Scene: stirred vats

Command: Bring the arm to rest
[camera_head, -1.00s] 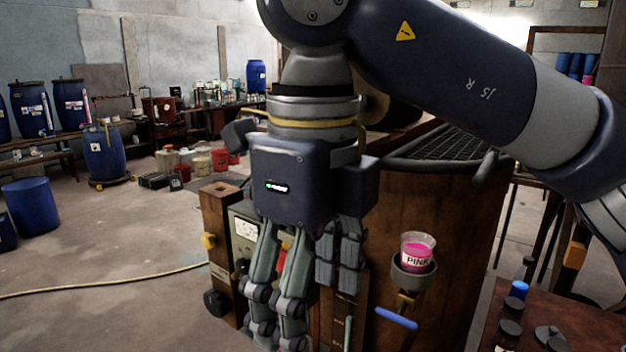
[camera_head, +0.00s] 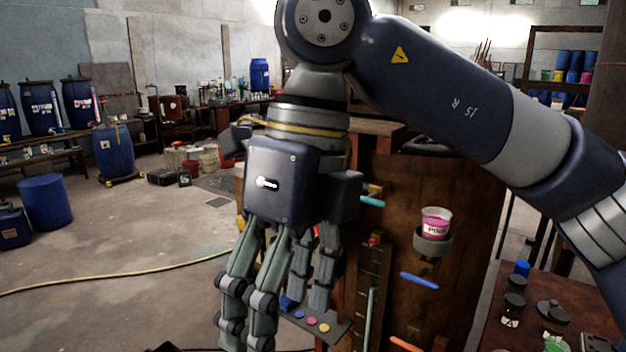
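My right arm comes in from the right across the top of the view, with its gripper (camera_head: 272,312) hanging fingers down left of centre. The finger pairs stand apart with nothing seen between them, so it looks open and empty. The gripper hangs in front of and to the left of a brown wooden vat (camera_head: 455,205). A cup of pink stuff labelled PINK (camera_head: 436,224) sits in a ring holder (camera_head: 433,242) on the vat's side, right of the gripper and apart from it. My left gripper is not in view.
A panel with coloured buttons (camera_head: 312,322) lies behind the fingers. A blue handle (camera_head: 420,281) sticks out below the cup. A bench with dark jars (camera_head: 515,305) stands at lower right. Open floor (camera_head: 130,235) with a yellow hose (camera_head: 110,278) lies left.

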